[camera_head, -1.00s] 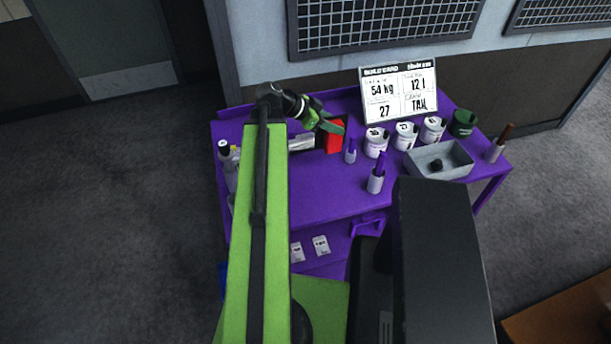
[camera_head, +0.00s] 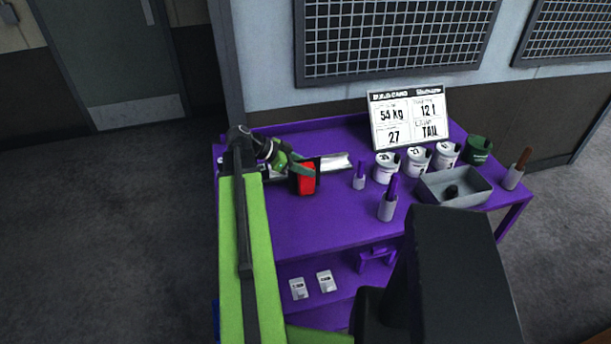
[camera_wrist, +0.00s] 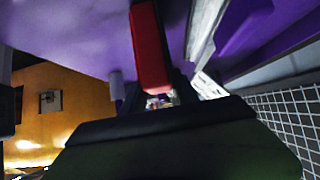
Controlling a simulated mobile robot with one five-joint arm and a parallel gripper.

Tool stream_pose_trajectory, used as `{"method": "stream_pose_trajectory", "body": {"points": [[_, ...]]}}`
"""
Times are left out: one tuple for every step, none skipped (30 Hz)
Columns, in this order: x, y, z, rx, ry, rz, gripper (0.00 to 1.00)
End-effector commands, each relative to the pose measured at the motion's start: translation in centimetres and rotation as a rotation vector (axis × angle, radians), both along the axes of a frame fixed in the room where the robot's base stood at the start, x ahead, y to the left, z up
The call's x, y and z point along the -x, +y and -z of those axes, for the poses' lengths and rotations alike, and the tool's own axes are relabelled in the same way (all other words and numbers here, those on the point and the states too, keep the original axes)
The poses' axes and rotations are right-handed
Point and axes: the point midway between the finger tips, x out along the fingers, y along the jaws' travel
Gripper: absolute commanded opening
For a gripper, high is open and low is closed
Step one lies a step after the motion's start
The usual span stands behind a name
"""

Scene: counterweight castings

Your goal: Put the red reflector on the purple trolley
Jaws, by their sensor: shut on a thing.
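The red reflector (camera_head: 306,178) is a small red block with dark edges. It is at my gripper (camera_head: 298,166) over the left part of the purple trolley (camera_head: 300,225). In the wrist view the reflector (camera_wrist: 150,50) stands long and narrow between the dark fingers of my gripper (camera_wrist: 155,95), which is shut on it. The purple trolley top (camera_wrist: 85,30) fills the upper part of that view. I cannot tell whether the reflector touches the trolley top.
A silver metal rail (camera_head: 335,162) lies behind the reflector. White tubs (camera_head: 386,167), a green tub (camera_head: 478,150), a grey tray (camera_head: 455,188) and purple-handled tools (camera_head: 388,205) stand to the right. A build card (camera_head: 409,118) stands behind. The trolley's front middle is clear.

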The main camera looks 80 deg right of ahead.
Motion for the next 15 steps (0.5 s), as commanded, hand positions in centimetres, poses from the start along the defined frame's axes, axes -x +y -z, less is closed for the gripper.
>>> {"method": "stream_pose_trajectory", "body": {"points": [[0.02, -0.01, 0.02, 0.000, 0.001, 0.000, 0.00], [0.03, 0.00, -0.12, 0.000, 0.001, 0.000, 0.00], [0.04, -0.01, -0.16, 0.000, 0.001, 0.000, 0.00], [0.03, -0.01, -0.18, 0.000, 0.001, 0.000, 0.00], [0.04, -0.01, -0.18, 0.000, 0.001, 0.000, 0.00], [0.05, -0.01, -0.13, 0.000, 0.001, 0.000, 0.00], [0.05, -0.01, -0.02, 0.000, 0.001, 0.000, 0.00], [0.05, -0.01, 0.11, 0.000, 0.001, 0.000, 0.00], [0.06, -0.02, 0.28, 0.000, 0.001, 0.000, 0.00], [0.06, -0.01, 0.38, 0.000, 0.001, 0.001, 0.00], [0.06, -0.01, 0.22, -0.001, 0.000, 0.001, 0.40], [0.07, -0.01, 0.18, -0.001, 0.000, 0.001, 0.45], [0.07, -0.01, 0.18, -0.001, 0.000, 0.001, 0.49], [0.07, -0.01, 0.18, -0.001, 0.000, 0.001, 0.53], [0.07, -0.01, 0.17, 0.000, 0.000, 0.001, 0.58]]}}
